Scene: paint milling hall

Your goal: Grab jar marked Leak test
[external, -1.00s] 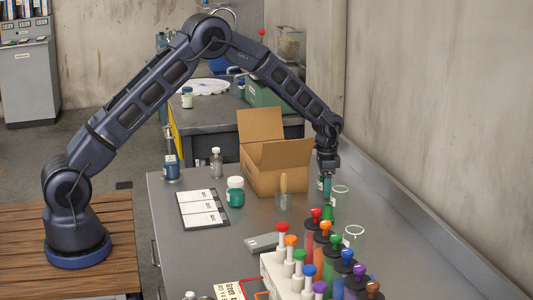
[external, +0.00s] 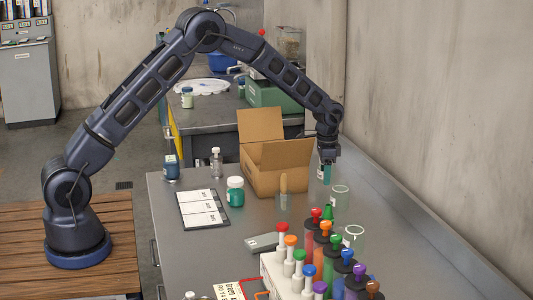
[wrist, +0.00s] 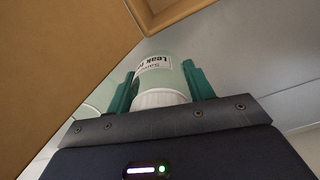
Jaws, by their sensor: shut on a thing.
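The jar marked Leak test (wrist: 158,75) is between my gripper's two teal fingers in the wrist view. It has a ribbed white lid and a white label with dark print, only part of which I can read. My gripper (external: 325,172) is shut on the jar, beside the right side of the open cardboard box. In the external view the fingers hide most of the jar, and the gripper is above the grey bench.
The cardboard box (external: 277,168) stands close to the left of my gripper. Empty clear glasses (external: 340,196) stand below and to the right. Several colored-top bottles (external: 310,260) crowd the front.

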